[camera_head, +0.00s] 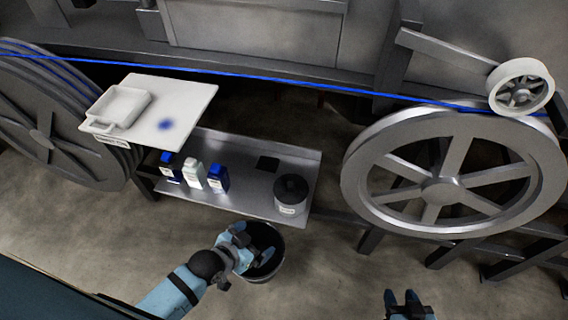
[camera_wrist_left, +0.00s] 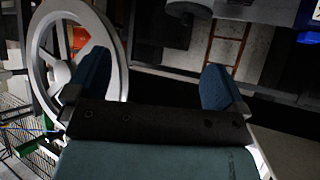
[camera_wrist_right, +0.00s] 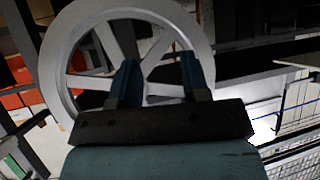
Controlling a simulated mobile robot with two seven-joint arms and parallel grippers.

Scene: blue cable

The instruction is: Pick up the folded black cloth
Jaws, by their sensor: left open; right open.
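The folded black cloth (camera_head: 268,163) looks like a small flat dark square. It lies on the metal shelf (camera_head: 240,190), near its back edge, between the bottles and a black-lidded jar. My left gripper (camera_head: 254,241) is open and empty, in front of the shelf and over a dark bucket, apart from the cloth. Its spread fingers also show in the left wrist view (camera_wrist_left: 155,80). My right gripper (camera_head: 404,298) is open and empty at the bottom edge of the head view, far from the cloth. Its fingers show in the right wrist view (camera_wrist_right: 158,75).
Blue and white bottles (camera_head: 193,174) stand left of the cloth; the jar (camera_head: 291,195) stands at right. A white board (camera_head: 185,100) with a tray (camera_head: 120,106) overhangs the shelf's left. The bucket (camera_head: 276,268) is below. A large wheel (camera_head: 440,185) and blue cable (camera_head: 300,84) are nearby.

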